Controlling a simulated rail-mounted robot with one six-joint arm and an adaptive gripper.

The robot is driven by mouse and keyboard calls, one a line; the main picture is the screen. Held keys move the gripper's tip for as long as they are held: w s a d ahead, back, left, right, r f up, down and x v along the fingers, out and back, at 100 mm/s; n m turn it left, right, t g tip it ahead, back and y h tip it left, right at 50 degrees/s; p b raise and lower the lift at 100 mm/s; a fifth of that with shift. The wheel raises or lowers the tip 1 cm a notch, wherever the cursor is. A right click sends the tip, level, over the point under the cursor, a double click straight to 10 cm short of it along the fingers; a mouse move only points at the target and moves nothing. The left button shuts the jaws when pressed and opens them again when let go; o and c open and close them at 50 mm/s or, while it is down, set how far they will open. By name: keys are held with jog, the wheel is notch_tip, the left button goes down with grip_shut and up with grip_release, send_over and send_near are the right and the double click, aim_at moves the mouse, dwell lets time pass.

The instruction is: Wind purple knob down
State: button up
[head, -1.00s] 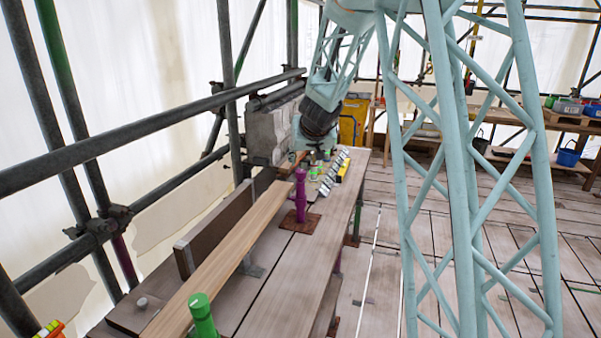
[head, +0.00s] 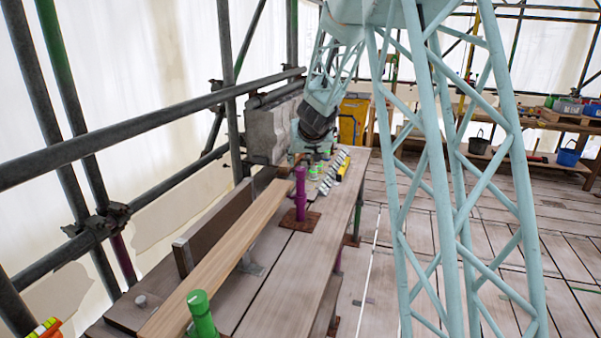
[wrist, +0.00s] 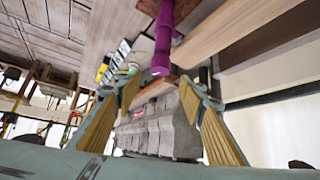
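The purple knob (head: 300,193) stands upright on a rusty plate on the bench in the head view. In the wrist view the purple post (wrist: 163,40) comes down from the top edge, and its end shows between my fingertips in the picture. My gripper (wrist: 160,88) is open, with its two tan-padded fingers spread and nothing between the pads. In the head view my gripper (head: 306,157) is small and partly hidden, beyond the purple knob over the far part of the bench. I cannot tell the exact gap between them.
A green knob (head: 202,314) stands at the near end of the bench. A long wooden plank (head: 222,255) lies along its left side. Grey stone blocks (head: 272,132) stand behind, and a scaffold rail (head: 140,133) runs along the left. The floor at right is open.

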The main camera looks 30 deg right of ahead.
aim_at(300, 169)
jog(key=shift+b+x, duration=1.1)
jog(key=shift+x, duration=3.75)
jog(key=c, duration=0.8)
jog(key=shift+c, duration=0.2)
jog(key=m+p, duration=0.1)
jog(key=p, duration=0.4)
jog(key=shift+r+h, duration=0.15)
jog(key=shift+h, duration=0.25)
jog(key=m+g+h+p, duration=0.1)
jog(key=m+h+p, duration=0.1)
jog(key=p, duration=1)
jog(key=shift+m+g+p, duration=0.3)
jog(key=shift+m, duration=0.2)
jog(key=m+g+h+p, duration=0.1)
jog(key=m+p, duration=0.1)
jog(key=p, duration=0.4)
jog(key=shift+m+g+h+p, duration=0.5)
jog(key=shift+m+p, duration=0.4)
jog(key=shift+p, duration=0.95)
